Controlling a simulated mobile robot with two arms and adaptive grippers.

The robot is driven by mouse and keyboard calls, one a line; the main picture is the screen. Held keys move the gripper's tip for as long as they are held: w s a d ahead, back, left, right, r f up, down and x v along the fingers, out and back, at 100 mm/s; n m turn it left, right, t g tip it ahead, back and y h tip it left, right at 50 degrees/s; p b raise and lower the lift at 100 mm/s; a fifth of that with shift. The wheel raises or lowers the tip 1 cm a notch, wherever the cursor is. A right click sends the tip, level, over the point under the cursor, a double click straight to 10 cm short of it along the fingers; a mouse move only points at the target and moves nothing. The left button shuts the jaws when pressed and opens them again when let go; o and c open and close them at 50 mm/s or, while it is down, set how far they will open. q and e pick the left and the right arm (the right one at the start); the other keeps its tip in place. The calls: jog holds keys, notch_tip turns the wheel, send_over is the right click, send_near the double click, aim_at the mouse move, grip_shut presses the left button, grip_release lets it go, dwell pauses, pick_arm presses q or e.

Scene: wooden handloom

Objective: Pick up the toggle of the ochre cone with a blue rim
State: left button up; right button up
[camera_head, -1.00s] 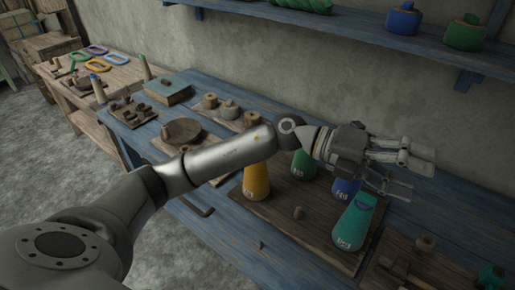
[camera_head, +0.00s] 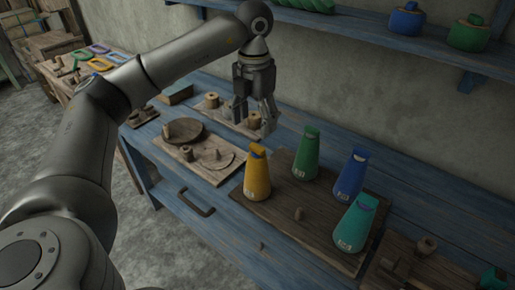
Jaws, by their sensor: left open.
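The ochre cone (camera_head: 257,178) stands upright on the left part of a dark wooden board (camera_head: 280,213), with a blue band near its top. A toggle cannot be made out clearly on it. My left gripper (camera_head: 254,122) points down above and behind the ochre cone. Its fingers are apart with nothing between them, and it looks clear of the cone. A green cone (camera_head: 305,158), a blue cone (camera_head: 350,178) and a teal cone (camera_head: 355,225) stand on the same board. My right gripper is not in view.
To the left, a light board (camera_head: 205,168) holds a round dark disc (camera_head: 187,131) and small wooden pieces. A blue shelf (camera_head: 400,42) with pots runs along the wall above.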

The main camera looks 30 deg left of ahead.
aim_at(257, 147)
pick_arm(q)
notch_tip(257, 147, down, 3)
jog(key=f, duration=0.1)
jog(key=f+p, duration=0.1)
jog(key=f, duration=0.1)
jog(key=w+f+p, duration=0.1)
jog(key=f, duration=0.1)
jog(key=shift+f, duration=0.15)
jog(key=shift+d, duration=0.1)
jog(key=c, duration=0.8)
